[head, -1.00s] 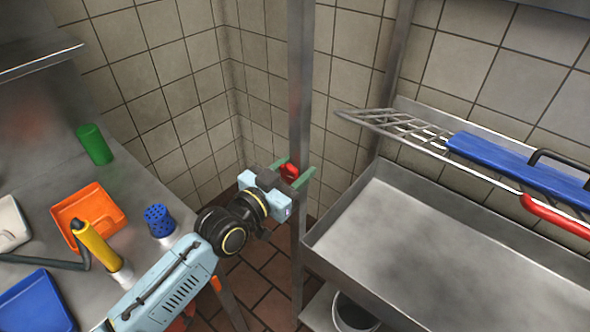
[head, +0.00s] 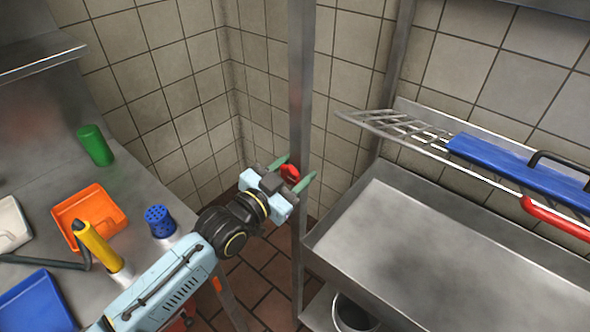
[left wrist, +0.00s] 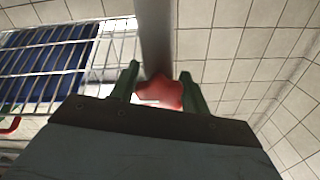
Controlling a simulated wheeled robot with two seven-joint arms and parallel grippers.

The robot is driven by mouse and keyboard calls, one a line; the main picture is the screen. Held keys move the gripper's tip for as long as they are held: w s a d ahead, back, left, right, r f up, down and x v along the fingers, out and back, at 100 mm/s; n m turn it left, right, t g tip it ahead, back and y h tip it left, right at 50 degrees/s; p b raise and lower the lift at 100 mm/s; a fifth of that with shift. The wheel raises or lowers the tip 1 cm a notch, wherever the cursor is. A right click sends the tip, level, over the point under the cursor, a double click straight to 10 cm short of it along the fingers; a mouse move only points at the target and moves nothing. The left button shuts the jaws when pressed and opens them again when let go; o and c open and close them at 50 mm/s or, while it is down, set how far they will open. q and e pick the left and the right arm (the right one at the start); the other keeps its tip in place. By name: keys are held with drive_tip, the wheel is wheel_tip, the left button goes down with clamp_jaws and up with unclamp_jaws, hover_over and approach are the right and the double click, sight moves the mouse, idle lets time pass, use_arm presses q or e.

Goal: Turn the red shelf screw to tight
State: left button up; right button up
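The red shelf screw (head: 290,173) is a lobed knob on the upright metal post (head: 301,100). My left gripper (head: 296,174) is at the post, with its two green fingers on either side of the knob. In the left wrist view the red knob (left wrist: 159,93) sits between the fingertips (left wrist: 158,85) and nearly fills the space between them. I cannot tell whether the fingers press on it. A small pale mark shows on the knob's face. My right gripper is not in view.
A steel tray shelf (head: 430,245) stands right of the post, under a wire rack (head: 400,129) with a blue item (head: 520,170). At left, a steel counter (head: 45,190) holds an orange tray (head: 105,195), a blue perforated cup (head: 159,221) and a green cup (head: 95,145).

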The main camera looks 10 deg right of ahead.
use_arm(q)
drive_tip(key=o, duration=0.3)
drive_tip(key=v, duration=1.3)
drive_tip(key=shift+s+a+p, duration=0.15)
drive_tip(key=shift+p, duration=0.15)
